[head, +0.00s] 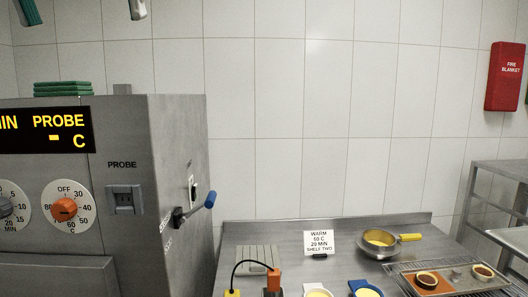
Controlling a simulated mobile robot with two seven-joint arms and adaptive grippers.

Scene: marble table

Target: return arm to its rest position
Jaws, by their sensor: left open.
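My left gripper (85,14) shows only at the top left edge of the head view. Its two fingertips hang into the picture far apart, with nothing between them but wall tiles. It is open and empty, high above the grey oven (182,125). The rest of the left arm is out of the picture. My right gripper is not in view.
The oven has an orange dial (65,209) and a blue-handled lever (195,211) on its side. The steel table (300,232) bears a sign (318,243), a yellow-handled pan (365,249) and a tray (452,289). A red fire-blanket box (506,78) hangs right.

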